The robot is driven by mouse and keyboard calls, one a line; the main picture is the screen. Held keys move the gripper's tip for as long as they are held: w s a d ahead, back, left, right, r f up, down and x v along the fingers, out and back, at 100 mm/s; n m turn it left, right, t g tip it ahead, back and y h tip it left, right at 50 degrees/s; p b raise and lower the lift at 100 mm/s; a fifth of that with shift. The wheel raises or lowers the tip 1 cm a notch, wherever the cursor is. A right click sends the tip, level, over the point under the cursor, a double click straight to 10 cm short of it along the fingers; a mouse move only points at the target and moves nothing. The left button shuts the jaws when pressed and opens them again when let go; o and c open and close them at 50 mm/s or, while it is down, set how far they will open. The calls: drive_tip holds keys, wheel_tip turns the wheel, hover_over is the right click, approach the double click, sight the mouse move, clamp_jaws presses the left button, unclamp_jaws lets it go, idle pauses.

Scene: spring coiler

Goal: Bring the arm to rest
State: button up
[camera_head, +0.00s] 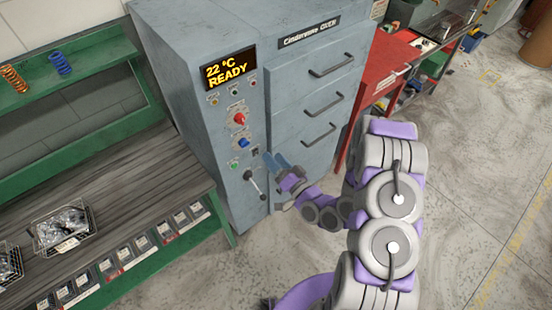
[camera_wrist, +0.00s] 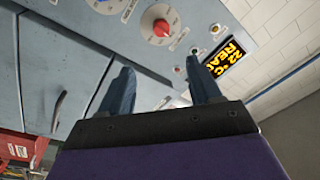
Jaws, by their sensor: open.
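My arm (camera_head: 390,210), purple and grey, reaches from the lower right toward the front of a grey-blue furnace cabinet (camera_head: 190,70). My gripper (camera_head: 276,163) is open and empty, close to the cabinet front, right of its control panel. In the wrist view the two fingers (camera_wrist: 162,90) stand apart with nothing between them. The red knob (camera_wrist: 161,28) and the lit display (camera_wrist: 229,55) show beyond the fingers. In the head view the display (camera_head: 228,77) reads "22 °C READY". Whether the fingers touch the cabinet cannot be told.
A green workbench (camera_head: 150,262) with wire baskets (camera_head: 62,228) stands at the left. A red bench (camera_head: 385,70) stands behind right. The floor (camera_head: 480,170) at the right is clear.

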drive_tip(key=shift+f, duration=0.1)
idle(0.5)
drive_tip(key=w+d+f+n+g+h+b, duration=0.3)
drive_tip(key=d+f+n+g+h+b, duration=0.1)
drive_tip(key=d+f+n+g+h, duration=0.15)
drive_tip(key=s+d+r+m+g+h+b, duration=0.1)
drive_tip(key=s+d+r+g+h+b, duration=0.2)
drive_tip(key=s+d+r+g+h, duration=0.35)
drive_tip(key=s+a+r+m+g+b, duration=0.1)
drive_tip(key=s+r+g+b, duration=0.1)
drive_tip(key=s, duration=1.4)
drive_tip(key=s+a+r+m+g+y+b, duration=0.1)
drive_tip(key=s+r+g+b, duration=0.2)
drive_tip(key=s, duration=1.2)
wheel_tip(320, 180, up, 2)
drive_tip(key=shift+s+a+r+g, duration=0.1)
drive_tip(key=shift+s+a+g, duration=0.15)
drive_tip(key=shift+s+g, duration=0.2)
drive_tip(key=shift+w, duration=0.1)
